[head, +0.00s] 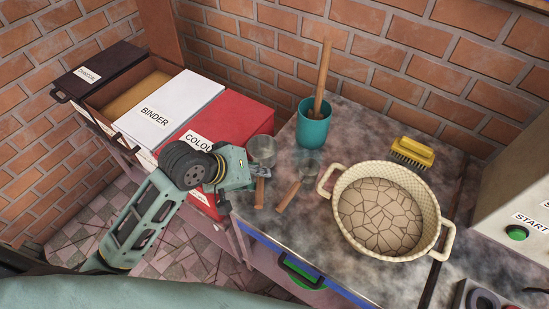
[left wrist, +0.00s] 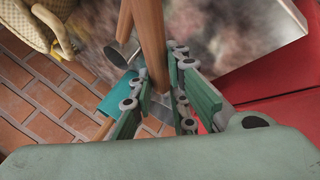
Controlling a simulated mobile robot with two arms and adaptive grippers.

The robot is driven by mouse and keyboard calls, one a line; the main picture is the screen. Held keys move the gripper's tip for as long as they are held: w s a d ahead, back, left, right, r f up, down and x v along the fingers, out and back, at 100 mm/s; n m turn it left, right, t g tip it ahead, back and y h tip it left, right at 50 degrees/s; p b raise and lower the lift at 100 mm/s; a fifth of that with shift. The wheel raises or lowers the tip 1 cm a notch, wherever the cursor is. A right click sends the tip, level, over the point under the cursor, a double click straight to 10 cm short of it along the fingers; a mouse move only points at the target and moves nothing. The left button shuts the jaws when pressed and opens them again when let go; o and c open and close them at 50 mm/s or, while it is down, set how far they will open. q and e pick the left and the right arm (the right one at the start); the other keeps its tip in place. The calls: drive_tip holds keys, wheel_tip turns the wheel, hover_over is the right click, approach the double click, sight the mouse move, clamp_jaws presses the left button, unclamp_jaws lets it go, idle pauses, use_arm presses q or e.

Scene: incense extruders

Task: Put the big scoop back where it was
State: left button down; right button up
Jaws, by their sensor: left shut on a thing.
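My left gripper (head: 262,171) is shut on the wooden handle of the big scoop, near its metal cup. The scoop's clear-looking grey cup (head: 261,149) shows just beyond the gripper and its brown handle (head: 260,193) points toward the counter's front edge. In the left wrist view, the handle (left wrist: 150,40) runs between the fingers (left wrist: 163,95); the cup is mostly hidden. A smaller scoop (head: 287,195) lies on the counter just right of it, and also shows in the left wrist view (left wrist: 122,56). My right gripper is out of view.
A teal cup (head: 312,128) holding a wooden stick stands behind. A basket (head: 435,215) with a cracked brown mass and a yellow brush (head: 412,152) are to the right. Labelled bins, including the red one (head: 240,120), stand left. Little bare counter (head: 285,222) lies in front of the scoops.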

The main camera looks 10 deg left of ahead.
sight(251, 160)
use_arm(q)
drive_tip(key=w+m+g+h+b, duration=0.1)
drive_tip(key=m, duration=0.1)
drive_tip(key=w+m+g+b, duration=0.1)
drive_tip(key=m, duration=0.1)
drive_tip(key=w+a+m+g+h, duration=0.1)
drive_tip(key=m, duration=0.1)
drive_tip(key=shift+w+f+h+b, duration=0.3)
drive_tip(key=shift+f+b, duration=0.05)
drive_tip(key=shift+b, duration=0.05)
drive_tip(key=a+r+m+g, duration=0.1)
drive_tip(key=r, duration=0.1)
drive_tip(key=w+r+m+g+b, duration=0.1)
drive_tip(key=r+m, duration=0.1)
drive_tip(key=w+a+r+m+g+b, duration=0.1)
drive_tip(key=r, duration=0.1)
drive_tip(key=shift+w+a+m+g+h, duration=0.2)
drive_tip(key=shift+a+m+g+h, duration=0.1)
drive_tip(key=shift+a+m, duration=0.1)
wheel_tip(251, 160, down, 9)
drive_tip(key=shift+f+p, duration=0.1)
drive_tip(key=shift+p, duration=0.35)
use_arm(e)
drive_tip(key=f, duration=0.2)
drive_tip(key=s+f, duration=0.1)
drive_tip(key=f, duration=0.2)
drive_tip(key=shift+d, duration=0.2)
